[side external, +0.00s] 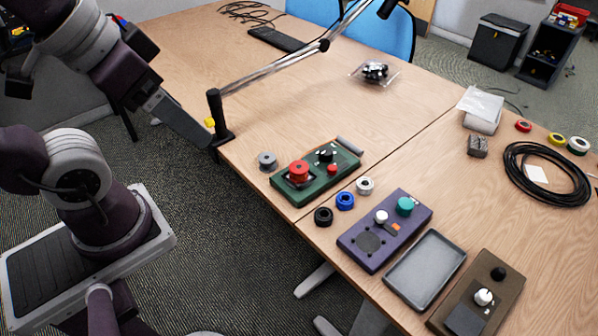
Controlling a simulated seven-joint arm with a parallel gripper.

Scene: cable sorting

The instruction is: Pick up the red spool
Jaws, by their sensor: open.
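A red spool (299,169) sits on the left part of a green control box (318,183), near the table's front edge. It stands apart from a smaller red knob (332,169) on the same box. My gripper (199,136) is at the upper left, seen side-on at the end of my arm. It is open, with nothing visible in it, beside the black lamp clamp and well to the left of the red spool. The gap between its fingers is hard to see from this side.
Grey (267,161), blue (345,201), black (323,216) and white (365,185) spools lie around the green box. A purple box (385,230) and grey tray (425,268) stand right. A lamp post (216,115) rises near my gripper. The table's middle is clear.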

